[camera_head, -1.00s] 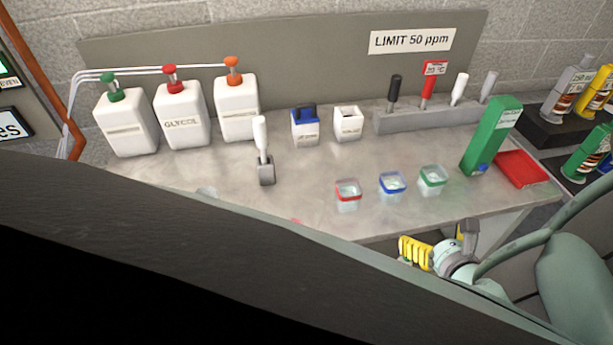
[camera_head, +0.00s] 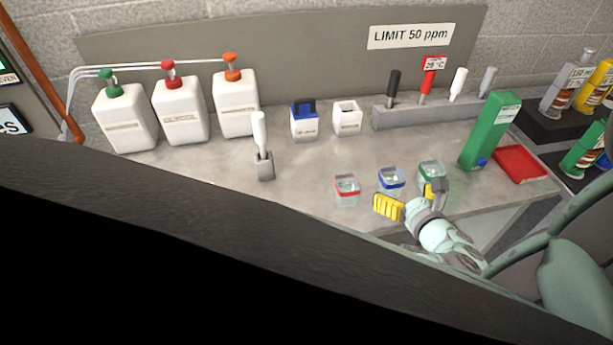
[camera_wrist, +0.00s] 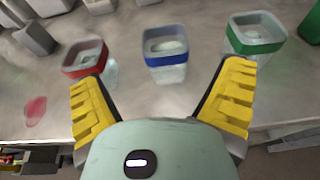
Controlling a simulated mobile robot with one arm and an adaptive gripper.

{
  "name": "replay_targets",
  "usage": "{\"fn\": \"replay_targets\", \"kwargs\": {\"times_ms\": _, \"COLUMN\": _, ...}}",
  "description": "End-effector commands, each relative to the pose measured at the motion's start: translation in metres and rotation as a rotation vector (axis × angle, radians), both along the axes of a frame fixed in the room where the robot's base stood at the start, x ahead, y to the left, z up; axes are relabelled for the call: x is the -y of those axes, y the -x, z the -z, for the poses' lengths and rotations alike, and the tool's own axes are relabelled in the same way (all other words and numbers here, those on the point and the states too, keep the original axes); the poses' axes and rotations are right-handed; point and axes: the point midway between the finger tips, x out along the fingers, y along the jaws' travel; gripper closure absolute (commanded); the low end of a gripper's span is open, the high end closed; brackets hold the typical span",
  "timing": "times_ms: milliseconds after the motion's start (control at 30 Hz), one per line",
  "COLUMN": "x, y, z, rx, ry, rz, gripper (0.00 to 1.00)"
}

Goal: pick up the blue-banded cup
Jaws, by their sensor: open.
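The blue-banded cup (camera_head: 391,181) is a small clear cup with a blue rim, upright on the grey bench between a red-banded cup (camera_head: 347,190) and a green-banded cup (camera_head: 431,173). In the wrist view the blue-banded cup (camera_wrist: 165,53) stands ahead of my gripper (camera_wrist: 165,85), centred between the yellow fingers. My gripper (camera_head: 410,198) is open and empty at the bench's front edge, just in front of the blue-banded cup. In the head view it partly covers the green-banded cup. I cannot tell whether a finger touches any cup.
A tall green box (camera_head: 490,132) and a red tray (camera_head: 520,165) are at the right. White pump bottles (camera_head: 181,112) stand at the back left. A holder with a white handle (camera_head: 264,165) stands left of the cups. A red spot (camera_wrist: 36,109) shows on the bench.

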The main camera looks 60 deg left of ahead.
Motion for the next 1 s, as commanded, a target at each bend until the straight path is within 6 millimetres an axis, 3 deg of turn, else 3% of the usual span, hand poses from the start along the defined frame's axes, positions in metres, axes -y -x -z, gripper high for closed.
{"fn": "replay_targets", "kwargs": {"times_ms": 133, "x": -0.013, "y": -0.005, "z": 0.005, "rx": 0.003, "ry": 0.0, "rz": -0.005, "gripper": 0.06}}
{"fn": "replay_targets", "kwargs": {"times_ms": 533, "x": -0.028, "y": -0.014, "z": 0.012, "rx": 0.003, "ry": 0.001, "rz": -0.004, "gripper": 0.06}}
{"fn": "replay_targets", "kwargs": {"times_ms": 833, "x": -0.057, "y": -0.029, "z": 0.023, "rx": 0.001, "ry": -0.002, "rz": -0.006, "gripper": 0.06}}
{"fn": "replay_targets", "kwargs": {"times_ms": 1000, "x": -0.061, "y": -0.031, "z": 0.022, "rx": 0.002, "ry": 0.001, "rz": -0.004, "gripper": 0.06}}
